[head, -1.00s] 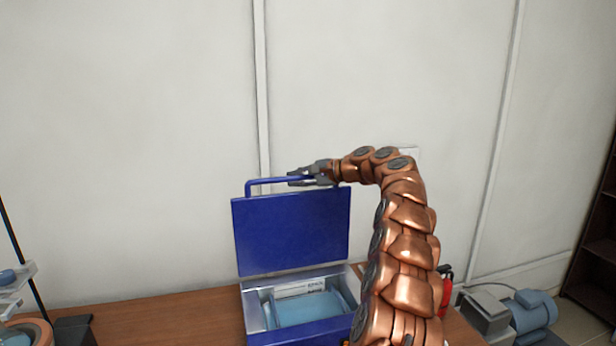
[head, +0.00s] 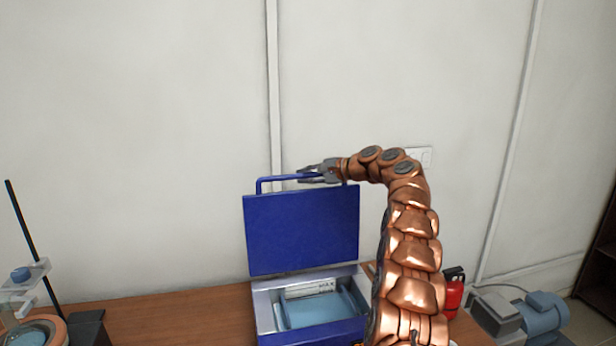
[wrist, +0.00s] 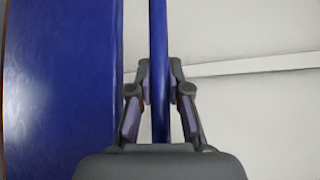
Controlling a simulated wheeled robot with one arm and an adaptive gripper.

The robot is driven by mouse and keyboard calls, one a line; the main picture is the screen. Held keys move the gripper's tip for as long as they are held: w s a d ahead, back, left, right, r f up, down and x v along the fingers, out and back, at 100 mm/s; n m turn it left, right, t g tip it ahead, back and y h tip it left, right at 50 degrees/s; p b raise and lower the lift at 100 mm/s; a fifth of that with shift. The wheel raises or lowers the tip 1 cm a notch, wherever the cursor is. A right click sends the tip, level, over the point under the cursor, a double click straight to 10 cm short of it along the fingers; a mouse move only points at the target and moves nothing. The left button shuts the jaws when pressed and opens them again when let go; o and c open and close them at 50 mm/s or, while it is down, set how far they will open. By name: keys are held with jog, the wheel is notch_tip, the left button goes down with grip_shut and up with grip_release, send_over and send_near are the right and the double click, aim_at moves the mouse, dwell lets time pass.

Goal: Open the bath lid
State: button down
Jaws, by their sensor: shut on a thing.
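The blue bath lid (head: 302,232) stands raised, nearly upright, at the back of the bath (head: 265,318). The bath is open and shows its pale metal inside with light blue liquid or a light blue surface (head: 312,310). A blue bar handle (head: 275,180) runs along the lid's top edge. My gripper (head: 308,175) is shut on this handle. In the wrist view, the handle (wrist: 159,50) passes between the two fingers (wrist: 159,88), with the lid (wrist: 62,90) to the left.
The bath stands on a brown wooden table (head: 165,320) against a white wall. Glassware on a stand (head: 30,290) is at the left. A red extinguisher (head: 453,292) and a blue-grey pump (head: 535,315) are at the right.

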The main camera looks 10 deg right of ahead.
jog(key=shift+f, duration=0.1)
jog(key=c, duration=1.1)
grip_release()
jog(key=v, duration=1.2)
